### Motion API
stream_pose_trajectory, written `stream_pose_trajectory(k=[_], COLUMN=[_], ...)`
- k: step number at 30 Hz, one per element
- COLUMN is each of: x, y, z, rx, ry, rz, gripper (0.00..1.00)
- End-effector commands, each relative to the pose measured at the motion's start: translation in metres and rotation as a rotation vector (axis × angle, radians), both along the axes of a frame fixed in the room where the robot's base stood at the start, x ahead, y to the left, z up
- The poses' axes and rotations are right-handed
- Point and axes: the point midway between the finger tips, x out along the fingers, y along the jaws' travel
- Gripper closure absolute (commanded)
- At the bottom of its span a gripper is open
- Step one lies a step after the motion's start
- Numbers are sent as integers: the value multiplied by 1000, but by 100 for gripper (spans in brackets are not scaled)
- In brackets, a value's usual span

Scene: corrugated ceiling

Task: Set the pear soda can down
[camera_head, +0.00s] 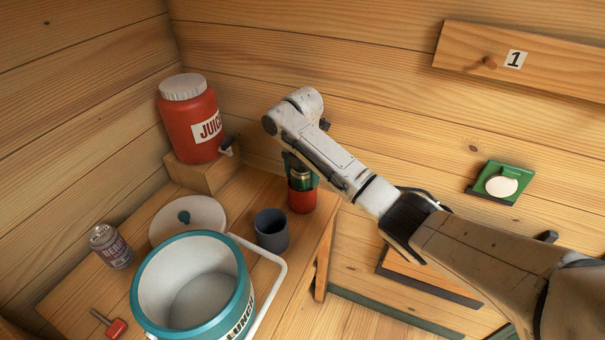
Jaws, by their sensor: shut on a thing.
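The pear soda can (302,178) shows a green side and a silvery rim near the right edge of the wooden table (312,232). My gripper (300,170) reaches it from above and is shut on it, with dark fingers at its sides. A red cylindrical thing (301,200) shows directly below the green part, standing on the table. I cannot tell whether the can sits inside this red thing or is just above it. My gripper and arm hide part of the can.
A dark grey cup (271,230) stands close by at the lower left. A teal-rimmed lunch pail (192,283) with a raised handle, its lid (187,220), a berry can (111,246) and a red juice jug (190,118) on a wooden block (204,176) occupy the table's left.

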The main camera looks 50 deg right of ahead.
Motion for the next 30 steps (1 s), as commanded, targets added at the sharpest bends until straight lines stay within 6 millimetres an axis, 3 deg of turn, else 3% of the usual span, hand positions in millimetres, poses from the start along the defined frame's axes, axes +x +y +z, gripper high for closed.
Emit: stream_pose_trajectory(k=[6,7,14,26,30], x=[-2,-2,-3,-3,-4], y=[2,2,3,3,2], z=[-11,-12,-14,-15,-5], rx=[6,8,9,9,9], ry=[5,7,9,13,13], rz=[0,0,0,0,-1], gripper=[75,28,6,4,4])
